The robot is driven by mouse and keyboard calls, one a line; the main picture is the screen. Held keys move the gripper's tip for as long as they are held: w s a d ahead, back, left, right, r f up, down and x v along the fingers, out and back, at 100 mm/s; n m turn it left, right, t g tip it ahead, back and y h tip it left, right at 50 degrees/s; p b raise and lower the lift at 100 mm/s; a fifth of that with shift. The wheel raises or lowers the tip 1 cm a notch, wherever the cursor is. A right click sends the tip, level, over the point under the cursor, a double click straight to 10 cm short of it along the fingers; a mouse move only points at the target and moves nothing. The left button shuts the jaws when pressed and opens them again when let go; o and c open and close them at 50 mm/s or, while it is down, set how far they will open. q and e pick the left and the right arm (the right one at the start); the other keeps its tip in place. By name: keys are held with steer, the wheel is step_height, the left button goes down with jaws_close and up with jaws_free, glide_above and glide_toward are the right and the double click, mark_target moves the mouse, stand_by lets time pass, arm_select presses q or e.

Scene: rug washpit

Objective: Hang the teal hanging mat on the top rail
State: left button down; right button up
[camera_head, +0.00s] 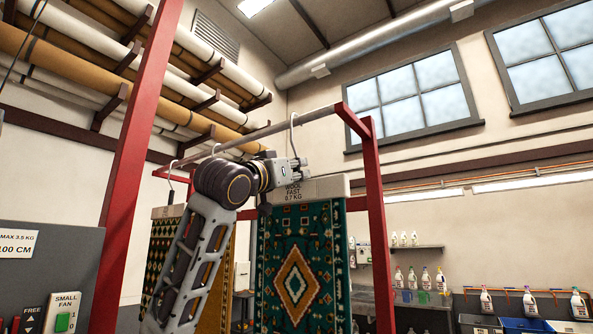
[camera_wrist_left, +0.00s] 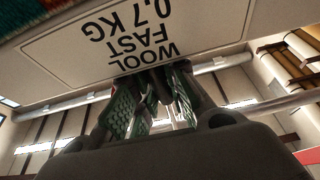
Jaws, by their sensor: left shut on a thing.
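The teal hanging mat (camera_head: 334,262), patterned with a cream and orange diamond, hangs upright below a pale header board (camera_head: 331,188) labelled "WOOL FAST 0.7 KG". A thin metal hook (camera_head: 292,135) rises from the header to the top rail (camera_head: 318,115). The hook's top overlaps the rail in the head view; I cannot tell whether it bears on it. My left gripper (camera_head: 298,167) is shut at the hook's base, just above the header. In the left wrist view its fingers (camera_wrist_left: 150,98) close beside the label board (camera_wrist_left: 75,62); the gripped part is mostly hidden. My right gripper is not in view.
Red posts (camera_head: 134,170) (camera_head: 376,220) frame the rail. Another patterned mat (camera_head: 165,250) hangs left, partly behind my left arm. Rolled rugs (camera_head: 75,75) lie on wall racks at upper left. A grey panel (camera_head: 50,270) stands at lower left. Bottles (camera_head: 441,280) stand at right.

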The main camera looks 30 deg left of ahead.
arm_select(q)
steer(key=c, duration=1.3)
jaws_free()
steer(key=shift+c, duration=0.2)
steer(key=v, duration=1.2)
